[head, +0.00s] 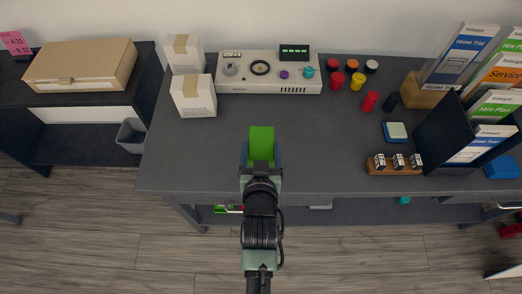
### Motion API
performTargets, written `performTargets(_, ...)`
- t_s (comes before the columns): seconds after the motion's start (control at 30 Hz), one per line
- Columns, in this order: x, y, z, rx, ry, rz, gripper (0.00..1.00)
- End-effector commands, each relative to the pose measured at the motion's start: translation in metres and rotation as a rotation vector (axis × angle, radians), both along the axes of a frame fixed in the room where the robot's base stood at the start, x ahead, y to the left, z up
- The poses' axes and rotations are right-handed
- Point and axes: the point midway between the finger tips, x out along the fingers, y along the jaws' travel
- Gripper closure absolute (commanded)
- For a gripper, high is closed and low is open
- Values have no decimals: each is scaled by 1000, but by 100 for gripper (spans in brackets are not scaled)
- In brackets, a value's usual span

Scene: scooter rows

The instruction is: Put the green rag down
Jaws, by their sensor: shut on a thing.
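The green rag (262,141) shows in the head view as a bright green block shape at the end of my arm. My gripper (261,160) is shut on it, with a finger on each side of its near part. The rag appears over the front half of the dark grey table (325,130). I cannot tell whether it touches the tabletop or is held above it. The gripper hides the rag's near end.
A beige device (270,85) and two white boxes (194,97) stand behind. Several small coloured cylinders (357,81) are at back right. A wooden stamp holder (394,165), a stamp pad (396,131) and a dark leaflet rack (450,130) stand right. The tabletop around the rag is clear.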

Motion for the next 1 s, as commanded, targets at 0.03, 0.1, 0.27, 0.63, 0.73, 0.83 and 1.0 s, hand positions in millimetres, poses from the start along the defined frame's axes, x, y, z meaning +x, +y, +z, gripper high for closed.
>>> performTargets(0.03,18,-1,-4,-2,-12,0,73)
performTargets(0.1,35,-3,3,-7,-10,-2,73)
performTargets(0.27,56,-6,17,-15,-4,-3,73)
performTargets(0.63,61,-7,-31,-18,6,-1,73)
performTargets(0.73,61,-7,-39,-18,4,-1,73)
performTargets(0.83,61,-7,-51,-17,6,-2,73)
performTargets(1.0,61,-7,-74,-17,4,-3,73)
